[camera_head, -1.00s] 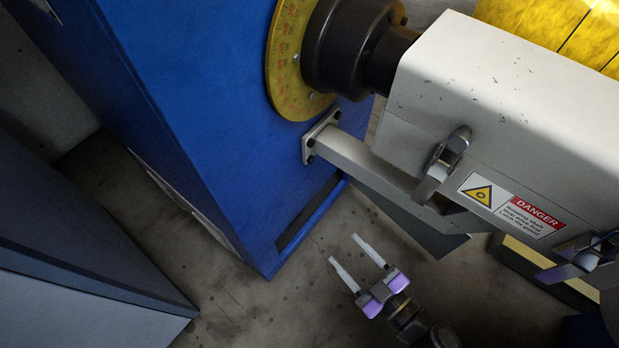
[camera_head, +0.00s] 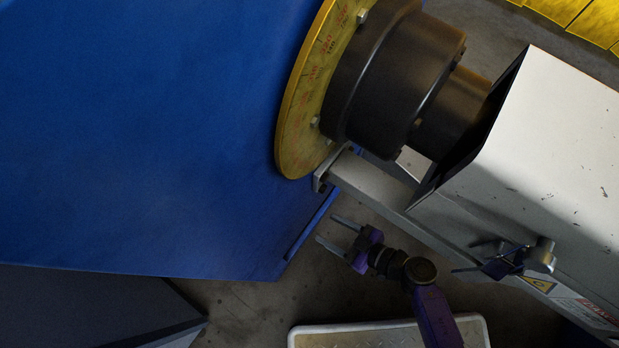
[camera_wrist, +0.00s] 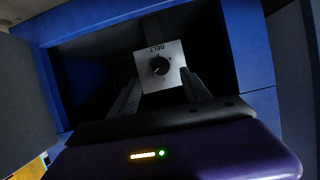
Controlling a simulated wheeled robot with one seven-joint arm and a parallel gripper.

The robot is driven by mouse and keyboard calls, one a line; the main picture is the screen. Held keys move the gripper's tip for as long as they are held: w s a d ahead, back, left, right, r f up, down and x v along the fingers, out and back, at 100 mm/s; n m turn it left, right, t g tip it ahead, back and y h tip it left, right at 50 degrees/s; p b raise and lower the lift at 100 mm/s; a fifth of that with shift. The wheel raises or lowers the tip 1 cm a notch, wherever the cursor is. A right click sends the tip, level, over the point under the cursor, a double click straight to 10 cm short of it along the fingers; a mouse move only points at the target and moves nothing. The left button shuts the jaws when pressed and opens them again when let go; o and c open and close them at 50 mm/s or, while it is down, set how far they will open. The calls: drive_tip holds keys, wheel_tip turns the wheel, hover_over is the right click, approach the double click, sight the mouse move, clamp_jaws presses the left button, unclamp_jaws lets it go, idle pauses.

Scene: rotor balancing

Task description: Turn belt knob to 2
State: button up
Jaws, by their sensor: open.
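The belt knob (camera_wrist: 160,66) is a small black round knob on a pale plate (camera_wrist: 176,50) marked "BELT" in the wrist view. The plate sits inside a dark recess framed in blue. The knob's pointer and any numbers are too dark and small to read. My gripper (camera_wrist: 160,90) is open, its two fingers on either side of the plate's lower part in that view, with the knob between and beyond them. Contact with the knob does not show. In the head view my gripper (camera_head: 329,230) points at the lower edge of the blue cabinet; the knob is hidden there.
The blue cabinet (camera_head: 150,130) carries a yellow graduated disc (camera_head: 293,125) and a black hub (camera_head: 385,75). A grey bar (camera_head: 385,187) and white guard (camera_head: 560,150) lie above my arm. A pale-rimmed tray (camera_head: 390,326) is below. Dark floor shows between.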

drive_tip(key=b+x, duration=0.4)
drive_tip(key=x, duration=0.3)
drive_tip(key=shift+w+a, duration=0.25)
drive_tip(key=shift+a, duration=0.1)
clamp_jaws()
